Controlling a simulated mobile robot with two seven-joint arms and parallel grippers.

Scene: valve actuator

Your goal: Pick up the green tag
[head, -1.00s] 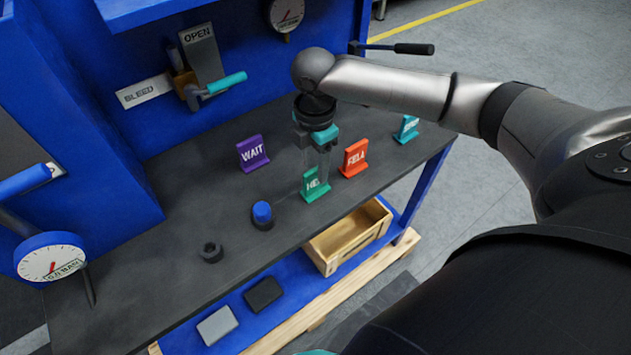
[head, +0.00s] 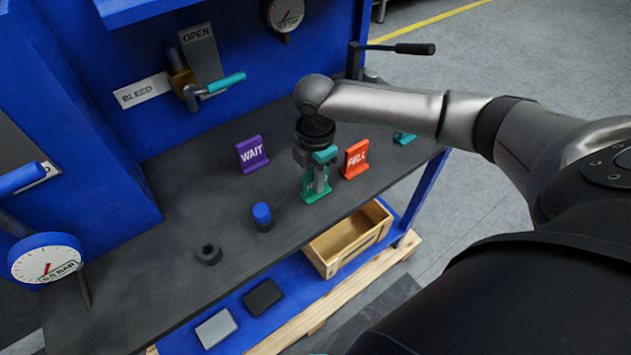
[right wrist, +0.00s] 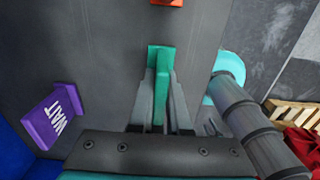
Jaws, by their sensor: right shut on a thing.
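The green tag (head: 310,193) stands on the dark bench top, near its front edge, with its lettering mostly covered. My right gripper (head: 319,182) has come down over it from above and is shut on it. In the right wrist view the green tag (right wrist: 161,58) runs between the two grey fingers (right wrist: 160,95), one on each side. Its base still appears to rest on the bench. My left gripper is not in view.
An orange tag (head: 355,159) stands close to the right and a purple WAIT tag (head: 252,154) to the left. A teal tag (head: 403,138) is partly hidden behind my arm. A blue-topped knob (head: 262,216) and a dark nut (head: 209,254) are front left. A wooden crate (head: 330,266) sits below.

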